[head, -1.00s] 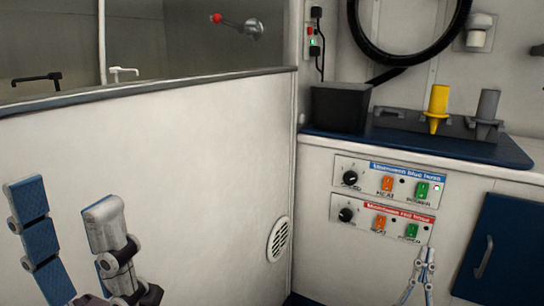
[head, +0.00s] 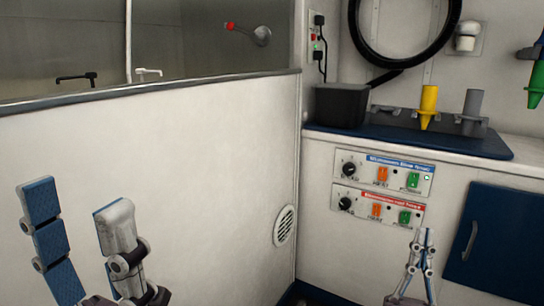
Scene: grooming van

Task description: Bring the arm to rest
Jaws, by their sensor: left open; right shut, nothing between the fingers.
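My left gripper (head: 88,240) is at the lower left of the head view, in front of the white tub panel. Its two blue-padded fingers stand wide apart with nothing between them. My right gripper (head: 426,236) is at the lower right, below the control panels and in front of the white cabinet. Its slim fingers point up and meet at the tips, with nothing held. Neither gripper appears to touch anything.
Two switch panels, blue-labelled (head: 384,173) and red-labelled (head: 377,205), are on the cabinet front (head: 320,240). A blue door (head: 500,240) is at right. On the counter mat (head: 490,147) are a black bin (head: 341,106), a yellow nozzle (head: 428,105) and a grey nozzle (head: 472,108). A green nozzle (head: 537,85) shows at the right edge.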

